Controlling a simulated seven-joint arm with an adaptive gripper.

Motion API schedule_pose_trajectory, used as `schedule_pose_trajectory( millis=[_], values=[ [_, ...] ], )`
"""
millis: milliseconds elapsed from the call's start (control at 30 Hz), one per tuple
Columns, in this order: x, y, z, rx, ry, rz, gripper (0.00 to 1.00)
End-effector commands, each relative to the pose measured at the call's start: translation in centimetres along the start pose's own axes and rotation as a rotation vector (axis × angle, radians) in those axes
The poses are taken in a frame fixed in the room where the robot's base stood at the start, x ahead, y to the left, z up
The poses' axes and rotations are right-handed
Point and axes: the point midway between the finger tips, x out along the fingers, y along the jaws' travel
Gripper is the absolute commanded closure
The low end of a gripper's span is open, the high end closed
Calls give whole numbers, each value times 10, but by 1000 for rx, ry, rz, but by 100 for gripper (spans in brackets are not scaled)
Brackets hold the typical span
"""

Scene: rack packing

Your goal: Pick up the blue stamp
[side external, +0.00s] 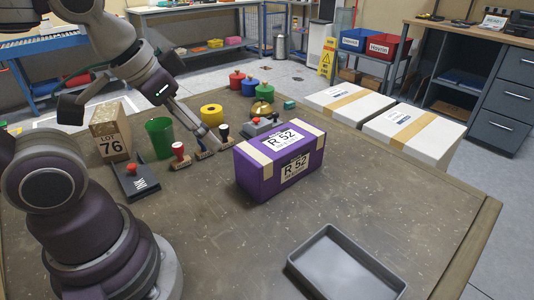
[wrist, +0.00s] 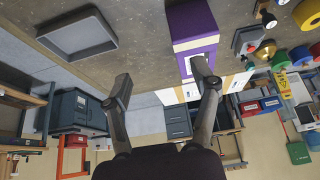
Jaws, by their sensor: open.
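Several small wooden stamps stand in a row in the side external view: a red-topped stamp (side external: 181,157), a middle stamp (side external: 204,153) and a black-topped stamp (side external: 223,134). The middle stamp's top is largely hidden by my gripper (side external: 208,138), so I cannot confirm that it is the blue one. My gripper comes down at a slant from the upper left, over the middle stamp. In the wrist view my gripper (wrist: 163,80) has its fingers wide apart with nothing held between them. I cannot tell whether a finger touches the stamp.
A purple box (side external: 268,175) stands close on the right. A green cup (side external: 160,138), a LOT 76 box (side external: 108,135) and a black stamp pad (side external: 130,184) are on the left. A yellow roll (side external: 211,112) stands behind. A grey tray (side external: 322,284) lies front right; the table's front middle is clear.

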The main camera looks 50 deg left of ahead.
Motion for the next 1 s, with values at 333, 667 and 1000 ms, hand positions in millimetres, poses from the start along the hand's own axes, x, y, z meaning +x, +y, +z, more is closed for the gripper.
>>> schedule_pose_trajectory(
  millis=[333, 667, 1000],
  values=[
    [16, -32, -27, -165, -32, -68, 39],
    [93, -186, -38, -649, -86, -302, 39],
    [142, -221, -19, -713, -97, -337, 39]
  ],
)
